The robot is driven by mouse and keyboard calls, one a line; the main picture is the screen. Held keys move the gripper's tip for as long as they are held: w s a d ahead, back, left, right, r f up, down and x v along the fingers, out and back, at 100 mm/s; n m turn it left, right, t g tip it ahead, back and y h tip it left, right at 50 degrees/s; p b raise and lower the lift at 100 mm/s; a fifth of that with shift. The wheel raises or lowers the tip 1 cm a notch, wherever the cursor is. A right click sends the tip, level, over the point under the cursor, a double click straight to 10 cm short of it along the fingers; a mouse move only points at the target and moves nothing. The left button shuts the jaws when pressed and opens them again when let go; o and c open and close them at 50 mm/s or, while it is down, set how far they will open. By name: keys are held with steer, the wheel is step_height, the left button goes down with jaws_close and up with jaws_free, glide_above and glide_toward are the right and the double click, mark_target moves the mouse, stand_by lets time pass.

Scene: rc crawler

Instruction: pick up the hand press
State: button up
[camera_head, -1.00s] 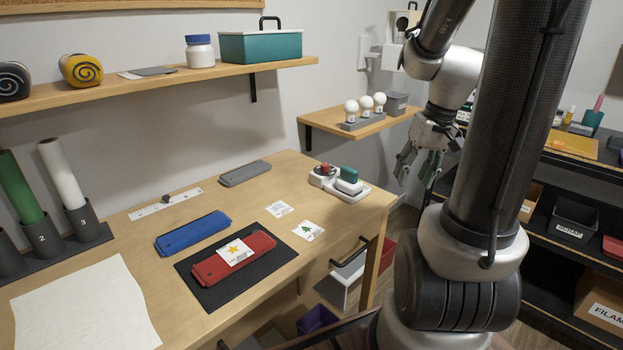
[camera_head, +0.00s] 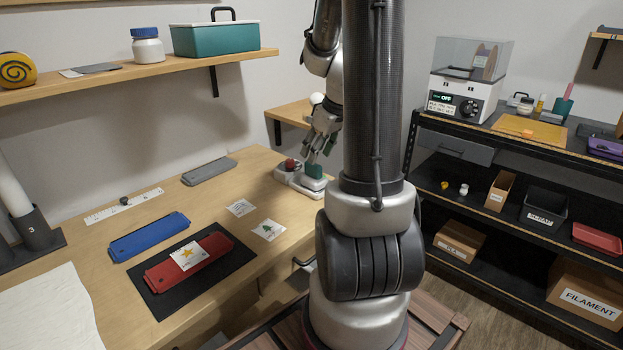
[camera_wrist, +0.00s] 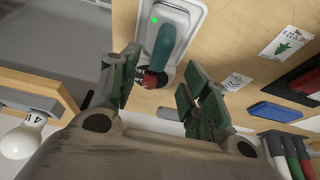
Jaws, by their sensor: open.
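The hand press (camera_head: 314,176) has a teal handle and a pale body. It stands on a pale base at the desk's right end. In the wrist view its teal handle (camera_wrist: 163,50) lies ahead of the fingers, with a green light beside it. My gripper (camera_head: 318,150) is open just above the press, pointing down. In the wrist view my gripper (camera_wrist: 160,65) has one finger on each side of the handle's near end, with nothing held. I cannot tell whether the fingers touch it. My arm hides part of the press's right side.
A wall shelf with a white bulb (camera_head: 316,98) is just behind my gripper.

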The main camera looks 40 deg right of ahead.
mark_target(312, 174)
steer(key=x, duration=0.5)
steer(key=shift+s+f, duration=0.2)
steer(key=shift+f, duration=0.2)
steer(key=shift+c, duration=0.4)
jaws_close()
